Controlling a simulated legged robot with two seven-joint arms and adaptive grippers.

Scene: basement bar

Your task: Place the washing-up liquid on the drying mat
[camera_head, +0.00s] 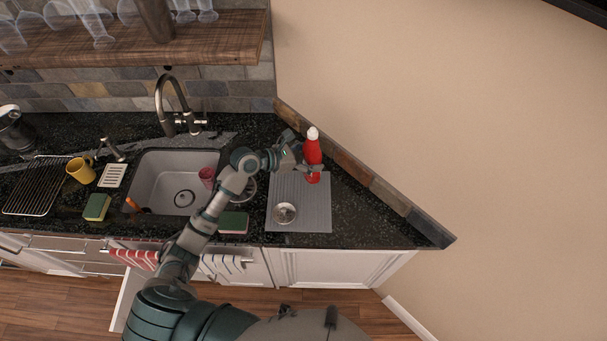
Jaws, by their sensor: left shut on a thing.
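The washing-up liquid is a red bottle (312,150) with a white cap, upright at the back right corner of the grey drying mat (313,208). My left gripper (308,165) is shut on the bottle from its left side. The bottle's base overlaps the mat in the picture; I cannot tell whether it touches the mat or hangs just above it. My left arm hides part of the counter between sink and mat. My right gripper is not in view.
A small metal strainer-like item (285,212) lies on the mat's front left. A sponge (234,222) lies left of the mat. The sink (165,182) holds a reddish cup (207,176). A tiled backsplash edge (372,180) runs along the right. The mat's right half is clear.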

